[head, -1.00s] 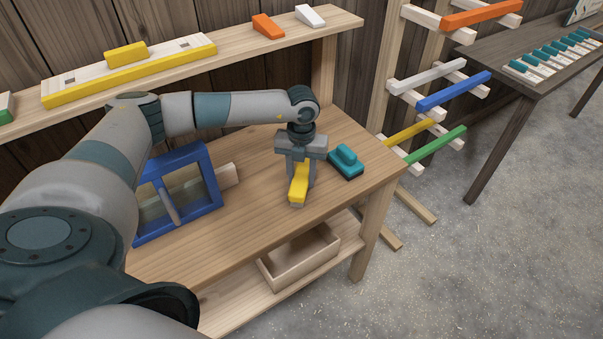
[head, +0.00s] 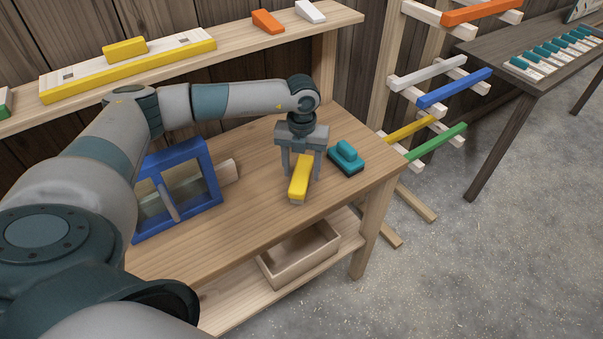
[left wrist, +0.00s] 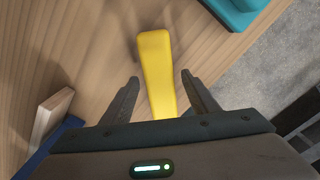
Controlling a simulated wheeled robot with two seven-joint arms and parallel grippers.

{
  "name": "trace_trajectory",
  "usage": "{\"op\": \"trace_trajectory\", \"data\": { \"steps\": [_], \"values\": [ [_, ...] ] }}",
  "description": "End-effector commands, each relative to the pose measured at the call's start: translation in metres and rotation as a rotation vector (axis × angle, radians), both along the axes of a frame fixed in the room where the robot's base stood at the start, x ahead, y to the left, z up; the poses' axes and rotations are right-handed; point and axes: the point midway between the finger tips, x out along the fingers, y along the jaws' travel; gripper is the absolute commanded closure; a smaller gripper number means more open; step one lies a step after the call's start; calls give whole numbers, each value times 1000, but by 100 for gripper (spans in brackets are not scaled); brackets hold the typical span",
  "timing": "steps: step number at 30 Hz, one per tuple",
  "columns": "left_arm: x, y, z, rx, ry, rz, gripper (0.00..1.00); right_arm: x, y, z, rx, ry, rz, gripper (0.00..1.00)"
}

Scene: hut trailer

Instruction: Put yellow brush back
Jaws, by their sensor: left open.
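The yellow brush (head: 299,180) lies on the wooden workbench (head: 245,215), near its front right part. It has a yellow top and a pale strip at its near end. My left gripper (head: 300,172) points down over it, open, with a finger on either side. In the left wrist view, the yellow brush (left wrist: 157,70) runs between the spread fingers of the left gripper (left wrist: 161,77), with clear gaps on both sides. A teal brush (head: 346,158) lies just right of it and shows partly in the left wrist view (left wrist: 238,8). My right gripper is not in view.
A blue-framed box with clear panes (head: 212,180) stands left on the bench, a pale wood piece (head: 229,172) beside it. An open wooden box (head: 300,265) sits on the lower shelf. A rack with coloured bars (head: 455,88) stands right. The bench's front middle is clear.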

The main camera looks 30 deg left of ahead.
Motion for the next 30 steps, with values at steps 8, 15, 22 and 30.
{"op": "trace_trajectory", "data": {
  "steps": [8,15,22,30],
  "values": [
    [1,0,43,0,-5,0,46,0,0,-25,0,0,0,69],
    [0,0,83,1,-3,0,46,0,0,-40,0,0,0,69],
    [0,0,103,1,-1,1,46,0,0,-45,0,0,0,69],
    [0,0,105,1,0,0,46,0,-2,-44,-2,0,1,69]
  ]
}}
